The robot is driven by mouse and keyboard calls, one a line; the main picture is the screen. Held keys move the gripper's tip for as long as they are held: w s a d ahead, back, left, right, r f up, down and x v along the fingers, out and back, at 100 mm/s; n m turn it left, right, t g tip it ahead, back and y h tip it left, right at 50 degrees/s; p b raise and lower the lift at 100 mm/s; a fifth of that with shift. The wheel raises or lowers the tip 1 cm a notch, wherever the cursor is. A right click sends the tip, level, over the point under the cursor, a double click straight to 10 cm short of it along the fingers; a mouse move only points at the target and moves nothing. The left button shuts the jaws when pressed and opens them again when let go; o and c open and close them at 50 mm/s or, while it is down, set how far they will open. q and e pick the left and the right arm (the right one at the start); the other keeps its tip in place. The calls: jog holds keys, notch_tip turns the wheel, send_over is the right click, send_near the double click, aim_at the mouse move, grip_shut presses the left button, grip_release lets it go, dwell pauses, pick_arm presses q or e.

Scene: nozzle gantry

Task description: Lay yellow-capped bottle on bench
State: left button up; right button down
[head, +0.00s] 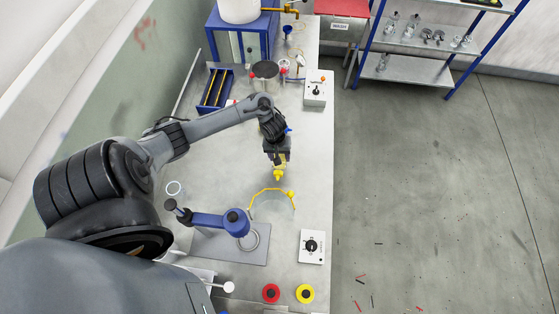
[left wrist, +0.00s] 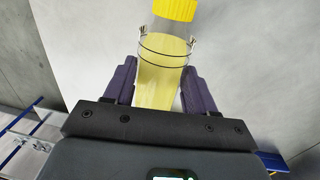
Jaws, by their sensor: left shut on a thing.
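The yellow-capped bottle (left wrist: 162,75) is clear with yellow contents. My left gripper (left wrist: 160,85) is shut on its body, with one dark finger on each side. The yellow cap (left wrist: 175,8) sticks out beyond the fingertips and is cut by the top of the left wrist view. In the head view my left gripper (head: 277,157) is over the right part of the grey bench (head: 318,190), and the yellow end of the bottle shows small below it. I cannot tell the bottle's height above the bench. My right gripper is not in view.
White control boxes (head: 312,246) (head: 315,94) stand along the right edge. A blue tray (head: 215,90) lies behind. Red (head: 271,293) and yellow (head: 305,293) buttons sit at the front.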

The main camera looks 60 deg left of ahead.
pick_arm(q)
notch_tip(320, 180, down, 3)
jog(key=shift+f+b, duration=0.1)
jog(key=shift+b, duration=0.35)
jog(key=shift+f, duration=0.35)
jog(key=shift+f, duration=0.1)
jog(key=o, duration=1.2)
jog(key=r+p, duration=0.1)
jog(key=r, duration=0.3)
jog(key=r+p, duration=0.1)
jog(key=r, duration=0.3)
jog(key=s+r+p, duration=0.1)
jog(key=r, duration=0.3)
jog(key=shift+a, duration=0.35)
jog(key=shift+r+p, duration=0.15)
jog(key=shift+p, duration=0.2)
